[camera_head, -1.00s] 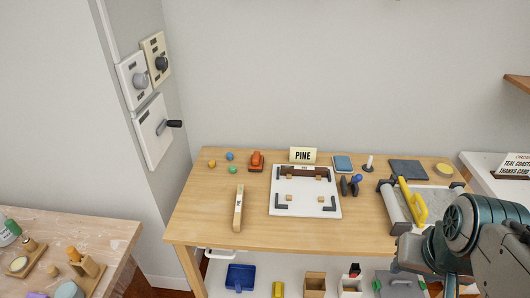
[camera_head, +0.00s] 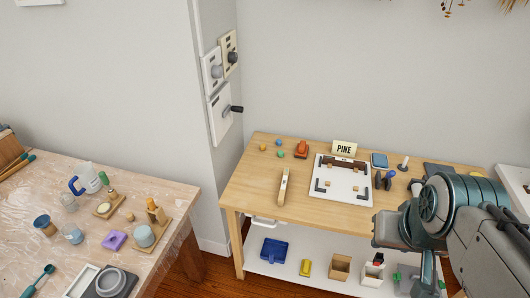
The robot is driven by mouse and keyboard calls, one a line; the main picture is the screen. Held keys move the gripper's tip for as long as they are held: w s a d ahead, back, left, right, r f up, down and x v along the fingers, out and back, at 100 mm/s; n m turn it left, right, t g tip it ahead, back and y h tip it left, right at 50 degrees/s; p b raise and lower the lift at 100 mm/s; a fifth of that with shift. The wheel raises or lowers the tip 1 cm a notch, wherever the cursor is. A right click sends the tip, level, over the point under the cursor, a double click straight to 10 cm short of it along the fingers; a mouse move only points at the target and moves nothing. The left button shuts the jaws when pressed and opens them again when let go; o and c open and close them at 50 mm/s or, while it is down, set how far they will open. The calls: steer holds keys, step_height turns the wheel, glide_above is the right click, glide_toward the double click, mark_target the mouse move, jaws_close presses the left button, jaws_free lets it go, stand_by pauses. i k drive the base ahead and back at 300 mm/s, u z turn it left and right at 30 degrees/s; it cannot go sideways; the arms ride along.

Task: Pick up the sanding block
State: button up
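No block is labelled, so I cannot tell for sure which one is the sanding block. A small orange-red block (camera_head: 301,149) with a raised top lies near the back left of the wooden bench (camera_head: 245,190). A flat blue block (camera_head: 379,160) lies farther right, behind the white board. A purple block (camera_head: 115,240) lies on the plastic-covered table at left. My arm fills the lower right and covers part of the bench's right side. My gripper's fingertips do not show, and nothing is seen held.
The white board (camera_head: 334,195) with dark corner pieces and a PINE sign (camera_head: 344,148) are on the bench. A wooden bar (camera_head: 284,187) stands left of it. The plastic-covered table (camera_head: 170,200) holds bottles and cups. A blue bin (camera_head: 274,250) is on the lower shelf. Floor shows between the tables.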

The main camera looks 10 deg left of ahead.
mark_target(301, 151)
steer(key=u, duration=2.05)
steer(key=i, duration=1.55)
steer(key=z, duration=2.45)
steer(key=i, duration=0.5)
steer(key=z, duration=0.05)
